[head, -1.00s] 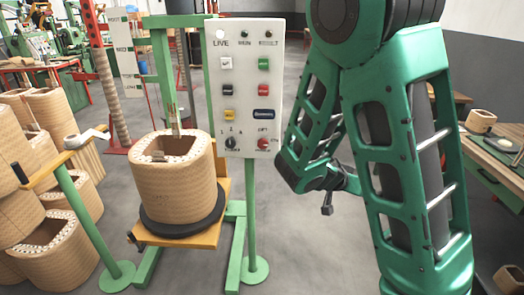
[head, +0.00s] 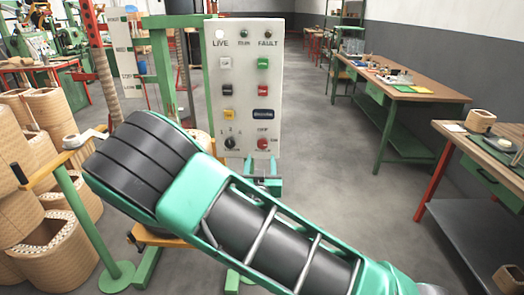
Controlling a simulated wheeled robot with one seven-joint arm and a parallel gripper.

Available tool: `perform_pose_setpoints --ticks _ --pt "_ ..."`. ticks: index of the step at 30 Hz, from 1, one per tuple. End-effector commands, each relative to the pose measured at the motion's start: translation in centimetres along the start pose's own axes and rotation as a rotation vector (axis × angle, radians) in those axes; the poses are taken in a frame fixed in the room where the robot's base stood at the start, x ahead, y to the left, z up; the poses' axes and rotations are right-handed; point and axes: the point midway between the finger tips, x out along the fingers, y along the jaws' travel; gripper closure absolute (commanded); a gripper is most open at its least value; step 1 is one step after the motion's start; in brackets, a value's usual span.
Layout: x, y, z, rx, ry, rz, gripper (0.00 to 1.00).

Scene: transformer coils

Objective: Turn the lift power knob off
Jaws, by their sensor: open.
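The white control panel (head: 243,88) stands upright on a green post, its face towards me. At its bottom right is a red knob (head: 263,143) with small lettering around it, too blurred to read fully. At its bottom left is a black knob (head: 231,142) with a numbered dial. My gripper (head: 263,172) is small and partly hidden behind my green arm, just below the panel's lower edge and under the red knob. It is open; no contact with a knob shows.
My arm crosses the lower middle and hides most of the coil stand. Wound coils (head: 40,188) stack at the left. A workbench (head: 405,87) stands at the back right, and a nearer table (head: 475,145) at the right edge. Grey floor between is clear.

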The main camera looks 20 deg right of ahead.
Motion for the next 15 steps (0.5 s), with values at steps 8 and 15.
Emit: perform_pose_setpoints --ticks 8,15 --pt "5.1 0.2 -0.1 0.003 0.002 0.005 0.49" --pt "8.0 0.2 -0.1 0.000 0.001 0.005 0.49"
